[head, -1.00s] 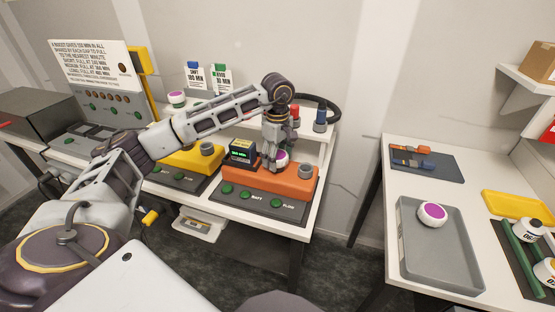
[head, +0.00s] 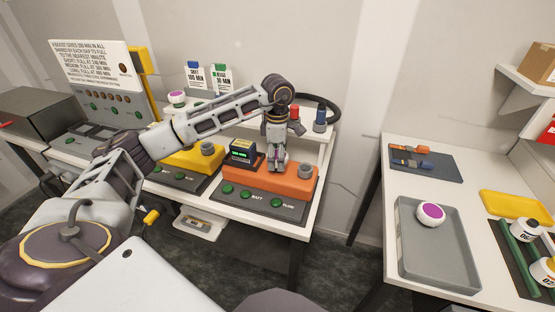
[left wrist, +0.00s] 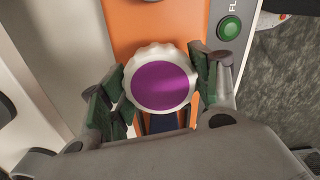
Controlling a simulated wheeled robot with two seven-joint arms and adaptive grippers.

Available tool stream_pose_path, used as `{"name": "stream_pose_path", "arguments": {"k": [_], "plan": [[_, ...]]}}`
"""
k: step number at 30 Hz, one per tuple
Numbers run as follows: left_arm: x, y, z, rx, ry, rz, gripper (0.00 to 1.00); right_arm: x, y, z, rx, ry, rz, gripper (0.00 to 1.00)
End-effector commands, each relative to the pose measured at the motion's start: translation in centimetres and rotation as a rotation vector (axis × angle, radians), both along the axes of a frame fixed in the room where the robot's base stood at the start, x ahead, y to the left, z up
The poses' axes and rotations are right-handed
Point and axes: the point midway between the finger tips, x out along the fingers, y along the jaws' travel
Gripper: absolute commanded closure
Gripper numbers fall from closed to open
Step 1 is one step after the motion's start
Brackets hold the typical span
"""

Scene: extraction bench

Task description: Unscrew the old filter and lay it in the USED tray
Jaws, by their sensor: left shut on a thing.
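My left gripper (head: 277,162) points down at the orange unit (head: 303,183) on the bench. In the left wrist view its two green-padded fingers (left wrist: 161,82) are shut on the sides of a round filter with a ribbed white rim and a purple top (left wrist: 159,88). The filter is over the orange unit; I cannot tell whether it is still threaded in. In the head view the gripper mostly hides it. A grey tray (head: 463,272) on the right table holds another white, purple-topped round piece (head: 431,214); no USED lettering is readable. My right gripper is out of view.
A yellow unit (head: 190,163) stands left of the orange one. Red and blue knobbed parts (head: 319,119) stand on the shelf behind. A yellow tray (head: 515,205) and white bottles (head: 525,230) are on the right table. A floor gap separates bench and table.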

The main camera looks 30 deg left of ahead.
Motion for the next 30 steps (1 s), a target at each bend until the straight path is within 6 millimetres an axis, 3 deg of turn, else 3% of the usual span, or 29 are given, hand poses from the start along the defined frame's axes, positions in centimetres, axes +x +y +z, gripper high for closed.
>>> {"name": "stream_pose_path", "arguments": {"k": [12,21,22,27,30], "plan": [[0.00,-0.02,0.01,0.000,0.000,0.214,0.67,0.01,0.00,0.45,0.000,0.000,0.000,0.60],[0.01,-0.02,-0.01,0.000,0.000,0.229,0.67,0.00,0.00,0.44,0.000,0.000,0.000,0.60],[0.01,-0.02,-0.01,0.000,0.000,0.229,0.34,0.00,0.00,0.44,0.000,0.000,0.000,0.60],[0.01,-0.02,0.00,0.000,0.000,0.228,0.14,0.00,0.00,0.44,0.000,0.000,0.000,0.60],[0.00,-0.01,0.00,0.000,0.000,0.228,0.14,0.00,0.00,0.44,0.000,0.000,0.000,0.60]]}}
